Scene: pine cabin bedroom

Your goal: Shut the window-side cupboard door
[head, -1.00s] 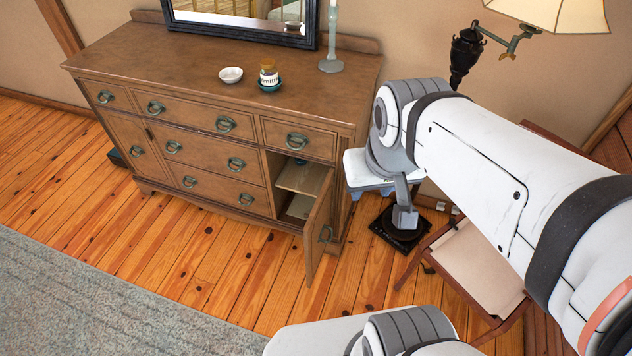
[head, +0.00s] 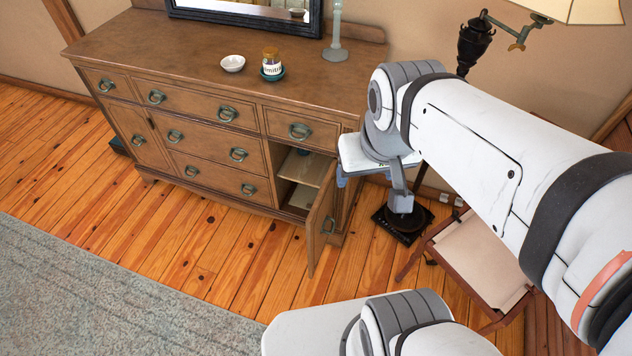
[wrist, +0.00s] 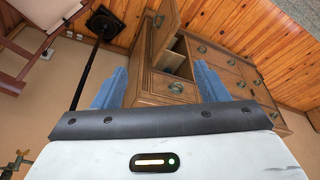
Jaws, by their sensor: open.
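The wooden dresser (head: 215,140) has a cupboard door (head: 319,217) at its right end, standing open and swung out toward the front, with a ring handle (head: 328,225). The opening behind it shows a shelf (head: 305,168). In the wrist view the open door (wrist: 163,38) appears beyond the fingers, near the top. My gripper (wrist: 158,88) is open, its two blue fingers apart with nothing held between them. In the head view my gripper (head: 345,176) is by the dresser's right end, above and behind the door; its fingertips are mostly hidden there.
A lamp with a black base (head: 402,224) and a folding stand (head: 480,265) are at the right. The floor before the dresser is clear.

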